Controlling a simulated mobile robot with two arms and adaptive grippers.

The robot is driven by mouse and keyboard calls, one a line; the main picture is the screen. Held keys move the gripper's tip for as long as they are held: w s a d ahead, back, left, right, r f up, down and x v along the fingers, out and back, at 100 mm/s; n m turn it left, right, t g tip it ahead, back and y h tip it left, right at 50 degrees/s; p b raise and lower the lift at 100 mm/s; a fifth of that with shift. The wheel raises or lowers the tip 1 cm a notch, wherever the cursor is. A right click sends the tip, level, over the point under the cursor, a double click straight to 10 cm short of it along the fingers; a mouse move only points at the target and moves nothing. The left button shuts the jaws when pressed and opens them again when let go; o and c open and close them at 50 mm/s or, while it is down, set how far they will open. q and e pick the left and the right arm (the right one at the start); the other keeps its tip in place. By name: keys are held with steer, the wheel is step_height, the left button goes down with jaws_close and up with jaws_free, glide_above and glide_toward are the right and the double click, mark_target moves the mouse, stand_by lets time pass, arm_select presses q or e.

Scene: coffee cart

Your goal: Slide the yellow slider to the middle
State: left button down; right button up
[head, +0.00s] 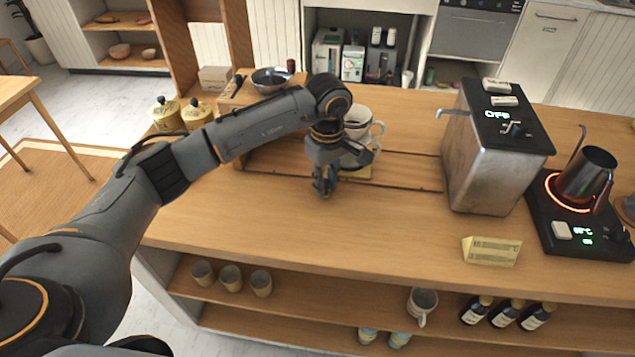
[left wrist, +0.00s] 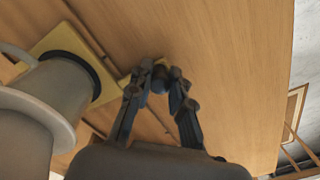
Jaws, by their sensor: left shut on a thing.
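The yellow slider (head: 357,173) shows as a thin yellow plate under white-grey cups (head: 357,121) near the middle of the counter. It lies by a long groove in the wood. In the left wrist view, the slider (left wrist: 62,40) has a dark ring under a cup (left wrist: 67,88), and a narrow yellow tab reaches toward my fingers. My left gripper (head: 324,187) points down just left of the cups. In the left wrist view its fingers (left wrist: 159,80) are shut at the end of that tab. The fingers partly hide what they hold. My right gripper is not in view.
A metal machine reading OFF (head: 494,150) stands to the right, with a hot plate and pitcher (head: 586,175) beyond it. A yellow sign (head: 491,250) lies near the front edge. Yellow jars (head: 166,114) and a bowl (head: 270,80) stand at back left.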

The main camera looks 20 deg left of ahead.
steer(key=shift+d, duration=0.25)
arm_select(q)
steer(key=c, duration=1.2)
jaws_free()
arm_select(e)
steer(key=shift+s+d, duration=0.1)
arm_select(q)
step_height(320, 180, up, 12)
steer(key=shift+f, duration=0.1)
